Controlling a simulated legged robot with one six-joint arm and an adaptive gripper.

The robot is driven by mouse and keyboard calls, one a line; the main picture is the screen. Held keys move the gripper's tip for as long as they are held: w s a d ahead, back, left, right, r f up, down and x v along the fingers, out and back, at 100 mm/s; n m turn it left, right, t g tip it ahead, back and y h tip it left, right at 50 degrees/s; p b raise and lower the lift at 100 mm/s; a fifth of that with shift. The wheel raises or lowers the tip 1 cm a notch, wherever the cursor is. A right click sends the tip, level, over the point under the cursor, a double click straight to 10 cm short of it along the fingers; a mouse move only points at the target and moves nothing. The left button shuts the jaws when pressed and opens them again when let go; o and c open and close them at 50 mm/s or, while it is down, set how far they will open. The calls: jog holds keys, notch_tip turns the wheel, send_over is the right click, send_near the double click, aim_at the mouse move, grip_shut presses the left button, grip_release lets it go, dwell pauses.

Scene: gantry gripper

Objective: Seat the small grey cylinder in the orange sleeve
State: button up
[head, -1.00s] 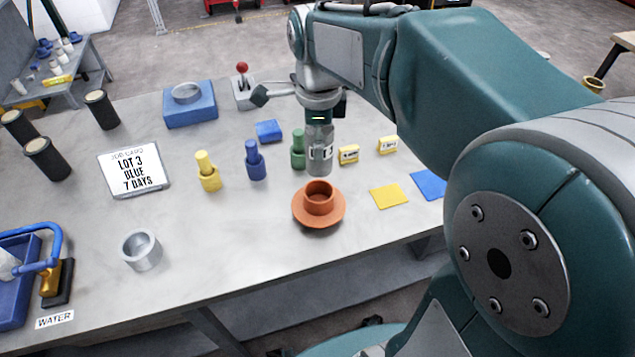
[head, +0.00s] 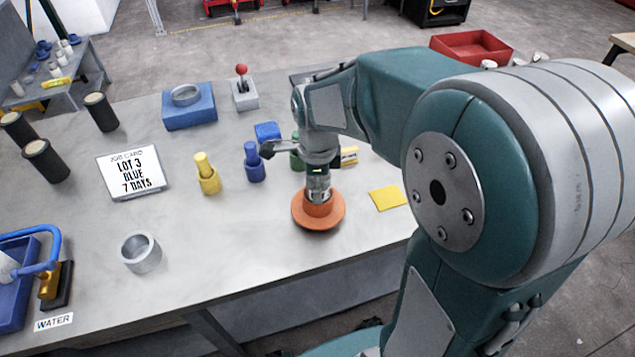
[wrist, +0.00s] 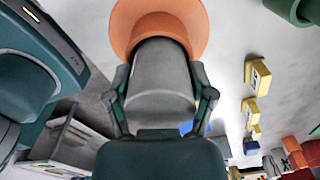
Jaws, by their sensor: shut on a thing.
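My gripper (head: 318,168) is shut on the small grey cylinder (head: 318,187), which hangs upright below it. The cylinder's lower end is at the mouth of the orange sleeve (head: 318,209) and appears to be inside its rim; how deep it sits I cannot tell. The sleeve stands upright on its wide round flange on the grey table. In the wrist view, the cylinder (wrist: 160,85) fills the space between the fingers of my gripper (wrist: 162,98), and its far end meets the orange sleeve (wrist: 122,22).
Blue (head: 255,172) and yellow (head: 208,182) pegged pieces stand left of the sleeve, with a green one (head: 296,160) close behind my gripper. A yellow square (head: 387,198) lies to the right. A grey ring (head: 141,252) stands front left. The table between ring and sleeve is clear.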

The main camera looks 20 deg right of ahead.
jog(key=shift+f, duration=0.1)
jog(key=o, duration=1.3)
jog(key=shift+c, duration=0.2)
notch_tip(320, 180, up, 12)
jog(key=shift+r, duration=0.1)
jog(key=shift+s+r+n, duration=0.15)
jog(key=shift+s+n, duration=0.2)
jog(key=shift+n, duration=0.15)
jog(key=s+f+n+t, duration=0.1)
jog(key=s+n+t, duration=0.4)
jog(key=s+n, duration=0.8)
jog(key=shift+s+f+n+t, duration=0.2)
jog(key=shift+f+n+t, duration=0.1)
jog(key=shift+n, duration=3.6)
